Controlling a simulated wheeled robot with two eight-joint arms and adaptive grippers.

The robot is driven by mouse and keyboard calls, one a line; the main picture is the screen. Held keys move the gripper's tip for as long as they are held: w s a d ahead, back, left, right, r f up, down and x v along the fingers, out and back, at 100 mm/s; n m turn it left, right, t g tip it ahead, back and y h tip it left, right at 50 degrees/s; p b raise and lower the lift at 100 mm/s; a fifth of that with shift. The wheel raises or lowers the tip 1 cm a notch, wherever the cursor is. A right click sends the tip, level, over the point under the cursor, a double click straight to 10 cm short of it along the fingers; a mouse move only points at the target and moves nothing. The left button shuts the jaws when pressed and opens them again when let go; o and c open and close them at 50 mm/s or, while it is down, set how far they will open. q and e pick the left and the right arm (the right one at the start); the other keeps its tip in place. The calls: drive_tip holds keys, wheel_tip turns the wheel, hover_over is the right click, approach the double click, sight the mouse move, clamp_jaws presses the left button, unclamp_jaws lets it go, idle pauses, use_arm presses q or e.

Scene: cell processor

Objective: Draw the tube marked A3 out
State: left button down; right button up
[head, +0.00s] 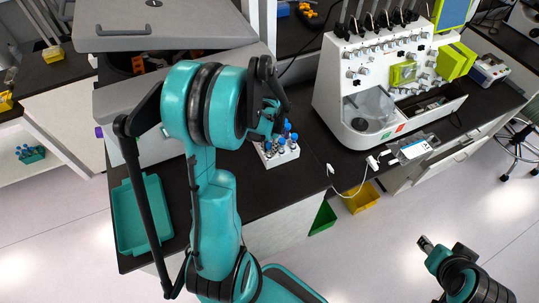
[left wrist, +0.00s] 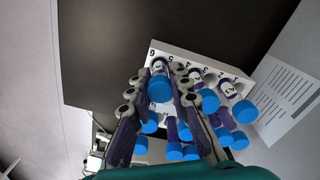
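The white tube rack (head: 278,155) stands on the dark counter and holds several tubes with blue caps. In the left wrist view the rack (left wrist: 204,60) shows numbers along its edge. Labelled tubes stand in its front row, but the labels are too small to read surely, so I cannot tell which tube is A3. My left gripper (left wrist: 158,75) has its fingers on either side of a blue-capped tube (left wrist: 159,89) at the left end. Whether they touch it is unclear. My right gripper (head: 426,244) is away over the floor, with no object visible in it.
A white processor machine (head: 345,95) stands right of the rack on the counter. A teal tray (head: 128,225) is at the left. A printed sheet (left wrist: 283,98) lies beside the rack.

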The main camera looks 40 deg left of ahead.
use_arm(q)
drive_tip(key=shift+r, duration=0.1)
idle(0.3)
drive_tip(key=shift+r+p, duration=2.45)
drive_tip(key=shift+r, duration=1)
